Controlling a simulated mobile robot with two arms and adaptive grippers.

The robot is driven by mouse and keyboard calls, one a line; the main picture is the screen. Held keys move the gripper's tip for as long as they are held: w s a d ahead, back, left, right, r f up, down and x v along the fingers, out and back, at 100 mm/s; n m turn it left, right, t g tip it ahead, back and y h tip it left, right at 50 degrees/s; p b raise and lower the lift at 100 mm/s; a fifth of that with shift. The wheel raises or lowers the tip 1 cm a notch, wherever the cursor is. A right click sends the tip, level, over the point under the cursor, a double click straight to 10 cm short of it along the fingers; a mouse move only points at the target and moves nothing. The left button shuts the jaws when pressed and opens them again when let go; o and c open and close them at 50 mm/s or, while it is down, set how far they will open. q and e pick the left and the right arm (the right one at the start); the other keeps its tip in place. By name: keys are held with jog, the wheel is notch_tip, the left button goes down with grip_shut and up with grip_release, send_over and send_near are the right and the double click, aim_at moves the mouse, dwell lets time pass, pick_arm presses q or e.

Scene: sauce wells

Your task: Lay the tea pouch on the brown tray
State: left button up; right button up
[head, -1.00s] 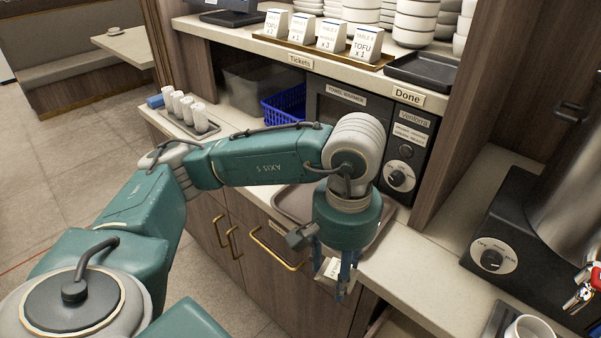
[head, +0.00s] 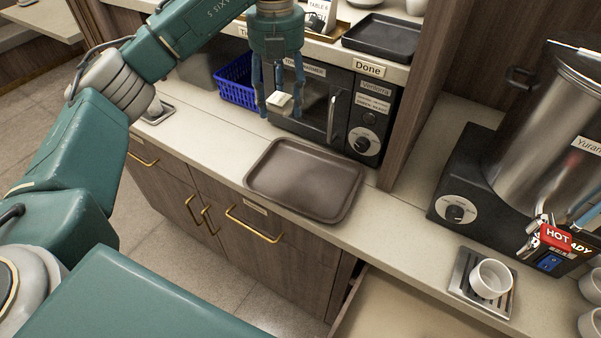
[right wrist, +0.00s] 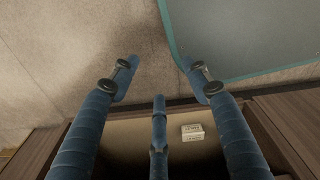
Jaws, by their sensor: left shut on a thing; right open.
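The tea pouch (head: 278,103) is a small pale packet held between the blue fingers of my left gripper (head: 281,110). In the head view it shows up and to the left of the brown tray (head: 305,180), in front of the towel warmer, apart from the tray. The tray lies flat on the counter and is empty. My right gripper (right wrist: 160,92) shows only in the right wrist view, with its fingers spread and nothing between them. Beyond them is an open drawer with a small white labelled packet (right wrist: 192,133) in it.
The towel warmer (head: 345,115) stands behind the tray, with a blue basket (head: 236,80) to its left. A steel urn (head: 540,120) and a white cup on a drip tray (head: 490,278) are at the right. The drawer (head: 400,312) is open at the front.

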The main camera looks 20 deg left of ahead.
pick_arm(q)
notch_tip(320, 180, down, 6)
jog(key=p, duration=0.2)
send_over(285, 172)
notch_tip(285, 172, down, 9)
jog(key=shift+s+r, duration=0.1)
jog(key=shift+r, duration=0.1)
notch_tip(285, 172, down, 5)
jog(key=shift+f+p, duration=0.1)
jog(key=shift+p, duration=0.4)
pick_arm(e)
notch_tip(285, 172, up, 3)
jog(key=shift+a+f, duration=0.1)
pick_arm(q)
jog(key=o, duration=0.7)
jog(key=shift+f, duration=0.1)
jog(key=o, duration=0.5)
jog(key=shift+c, duration=0.2)
